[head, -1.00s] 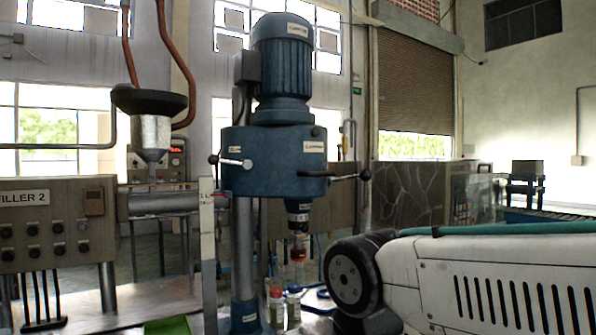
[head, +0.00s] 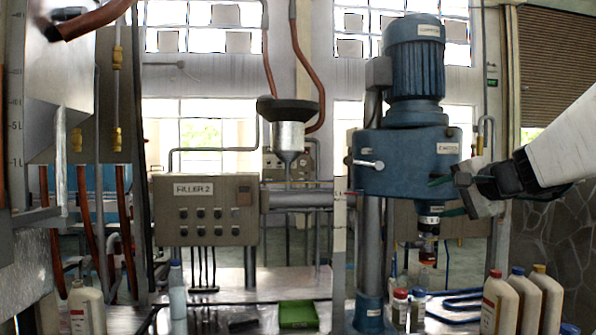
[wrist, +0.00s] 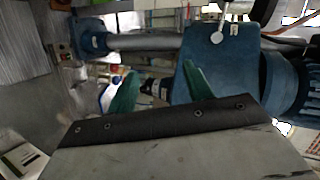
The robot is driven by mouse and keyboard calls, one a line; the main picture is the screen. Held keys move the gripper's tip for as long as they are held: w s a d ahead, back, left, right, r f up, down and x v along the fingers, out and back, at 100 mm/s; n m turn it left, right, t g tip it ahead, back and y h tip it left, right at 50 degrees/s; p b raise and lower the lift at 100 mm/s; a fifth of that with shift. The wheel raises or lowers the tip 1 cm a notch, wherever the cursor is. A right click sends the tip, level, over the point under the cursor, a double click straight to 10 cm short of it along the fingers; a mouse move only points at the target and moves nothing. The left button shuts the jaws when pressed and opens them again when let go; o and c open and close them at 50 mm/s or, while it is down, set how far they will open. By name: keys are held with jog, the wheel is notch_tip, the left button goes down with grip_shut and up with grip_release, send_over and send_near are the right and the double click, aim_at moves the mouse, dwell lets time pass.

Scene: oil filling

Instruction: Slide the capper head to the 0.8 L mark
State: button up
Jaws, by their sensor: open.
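The blue capper head (head: 400,165) sits on its upright steel column (head: 373,240), with its motor (head: 413,70) on top and a dark chuck (head: 428,222) below. A pale upright scale (head: 340,235) stands left of the column; its marks are too small to read. My gripper (head: 444,197) is at the head's lower right, its green fingers apart. In the wrist view, the capper head (wrist: 205,60) lies beyond my open gripper (wrist: 160,88), and the chuck (wrist: 155,89) shows between the fingers. I cannot tell whether they touch it. The head's right-hand lever is hidden by my arm.
Several bottles, including a white one (head: 497,300), stand on the bench around the column base. A green tray (head: 298,315) lies left of it. The FILLER 2 panel (head: 205,210) and a funnel (head: 290,130) are further left.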

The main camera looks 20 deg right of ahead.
jog(key=s+d+r+m+t+h, duration=0.2)
jog(key=d+r+m+h, duration=0.3)
jog(key=d, duration=0.7)
jog(key=x, duration=1)
jog(key=shift+w+y, duration=0.25)
jog(key=shift+y, duration=0.15)
jog(key=shift+a, duration=0.15)
jog(key=shift+c, duration=0.3)
grip_shut()
jog(key=shift+f, duration=0.1)
